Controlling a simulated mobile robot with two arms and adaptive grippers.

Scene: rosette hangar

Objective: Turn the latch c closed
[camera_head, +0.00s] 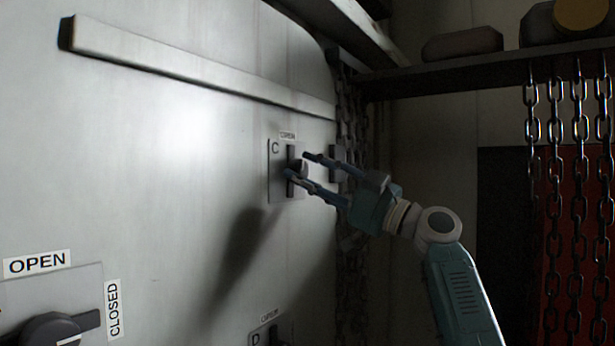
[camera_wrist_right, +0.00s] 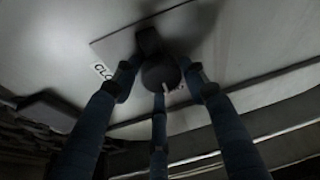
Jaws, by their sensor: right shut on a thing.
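Latch C is a square grey plate (camera_head: 276,184) marked "C" on the pale wall panel, with a small label, probably "OPEN", above it. Its dark handle (camera_head: 291,157) looks roughly upright, partly hidden by my fingers. My right gripper (camera_head: 298,166) reaches it from the right and is shut on the handle. In the right wrist view, the blue fingers (camera_wrist_right: 160,84) sit around the round dark knob (camera_wrist_right: 158,70). A partly covered label starting "CLO" (camera_wrist_right: 102,71) lies beside it on the plate. My left gripper is not in view.
A long rail (camera_head: 195,68) juts from the panel above the latch. A larger latch (camera_head: 55,290) with "OPEN" and "CLOSED" labels is at lower left, and latch D (camera_head: 262,334) is below. Chains (camera_head: 556,190) hang at the right under a shelf (camera_head: 480,70).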

